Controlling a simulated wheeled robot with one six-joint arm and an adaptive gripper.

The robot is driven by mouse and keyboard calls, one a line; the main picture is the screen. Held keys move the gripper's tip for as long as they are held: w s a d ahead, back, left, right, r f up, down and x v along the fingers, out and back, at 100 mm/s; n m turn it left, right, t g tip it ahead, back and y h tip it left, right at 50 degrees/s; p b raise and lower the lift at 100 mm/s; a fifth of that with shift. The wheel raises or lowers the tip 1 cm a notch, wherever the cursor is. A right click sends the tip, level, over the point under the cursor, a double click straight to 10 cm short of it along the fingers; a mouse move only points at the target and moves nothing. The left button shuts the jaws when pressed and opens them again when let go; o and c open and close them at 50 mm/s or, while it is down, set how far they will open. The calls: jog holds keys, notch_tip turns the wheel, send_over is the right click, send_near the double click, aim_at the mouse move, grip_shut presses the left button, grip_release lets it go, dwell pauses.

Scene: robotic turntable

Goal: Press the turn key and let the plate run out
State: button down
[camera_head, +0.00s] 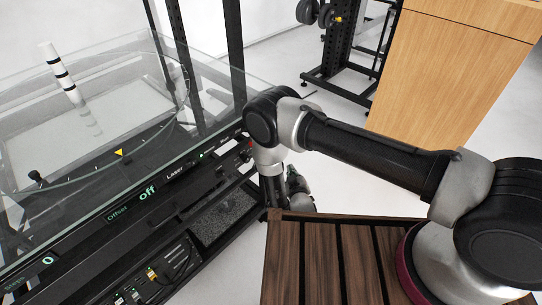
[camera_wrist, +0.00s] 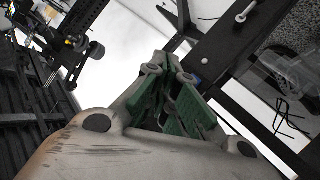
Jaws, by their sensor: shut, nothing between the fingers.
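The turntable (camera_head: 90,185) stands at the left in the head view, with a clear glass top over a pale surface and a curved plate edge. A white stick with black bands (camera_head: 64,72) stands tilted above it. A yellow triangle (camera_head: 119,153) marks the plate's near side. The dark front panel (camera_head: 165,180) carries lit green displays reading "Offset", "off", "Laser" and "0". I cannot make out which part is the turn key. My gripper (camera_wrist: 166,68) has green-padded fingers, shut and empty, in the wrist view. In the head view it is mostly hidden below my arm, beside the panel's right end.
A slatted wooden top (camera_head: 320,262) lies under my arm. A wooden cabinet (camera_head: 450,75) and a black rack (camera_head: 345,45) stand behind. Cables and sockets (camera_head: 150,280) sit low under the panel. Dark frame bars (camera_wrist: 225,60) run close beside the fingers in the wrist view.

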jog(key=w+a, duration=0.4)
jog(key=a, duration=0.2)
jog(key=shift+w, duration=0.3)
dwell(1.3)
jog(key=shift+w+a, duration=0.25)
jog(key=shift+a, duration=0.05)
jog(key=shift+w+a, duration=0.3)
jog(key=shift+a, duration=0.05)
dwell(0.9)
jog(key=shift+s+d, duration=0.6)
jog(key=shift+d, duration=0.1)
